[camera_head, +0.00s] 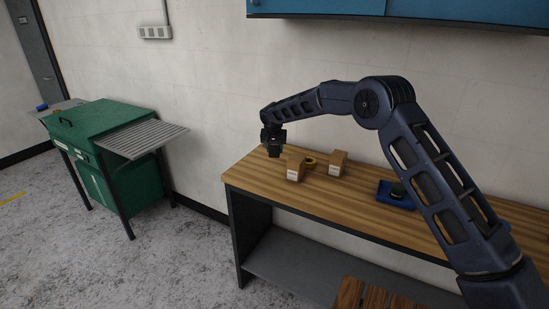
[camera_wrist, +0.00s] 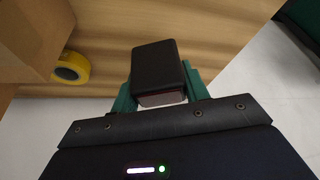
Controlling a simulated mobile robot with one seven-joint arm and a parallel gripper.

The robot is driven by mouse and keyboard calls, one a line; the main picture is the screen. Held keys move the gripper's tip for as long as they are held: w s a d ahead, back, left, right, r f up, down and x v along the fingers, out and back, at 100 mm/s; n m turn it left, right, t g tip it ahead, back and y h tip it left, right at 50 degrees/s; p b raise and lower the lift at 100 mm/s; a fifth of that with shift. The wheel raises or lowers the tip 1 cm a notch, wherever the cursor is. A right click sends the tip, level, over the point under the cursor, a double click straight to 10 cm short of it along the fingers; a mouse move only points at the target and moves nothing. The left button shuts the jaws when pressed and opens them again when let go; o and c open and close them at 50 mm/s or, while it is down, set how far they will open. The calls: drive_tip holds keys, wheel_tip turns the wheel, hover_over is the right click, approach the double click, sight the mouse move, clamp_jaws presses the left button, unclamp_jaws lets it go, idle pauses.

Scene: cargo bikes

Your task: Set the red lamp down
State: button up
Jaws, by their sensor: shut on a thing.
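My gripper (camera_wrist: 160,92) has green fingers on either side of a small black block with a reddish face at its near end, which looks like the red lamp (camera_wrist: 158,65). The fingers are shut on it. In the head view my gripper (camera_head: 274,150) is over the left end of the wooden bench (camera_head: 245,172). The lamp is too small and dark to make out clearly there. In the wrist view the wood bench top lies behind the lamp. I cannot tell whether the lamp touches it.
Two cardboard boxes (camera_head: 296,171) (camera_head: 337,164) and a yellow tape roll (camera_head: 310,162) stand just right of my gripper. A blue tray (camera_head: 384,192) holding a dark green thing is farther right. A green cabinet (camera_head: 100,140) stands left, across a floor gap.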

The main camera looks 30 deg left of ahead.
sight(275, 156)
drive_tip(key=shift+f, duration=2.2)
drive_tip(key=shift+f, duration=0.15)
drive_tip(key=o, duration=1)
drive_tip(key=v, duration=1.2)
drive_tip(key=shift+s, duration=0.1)
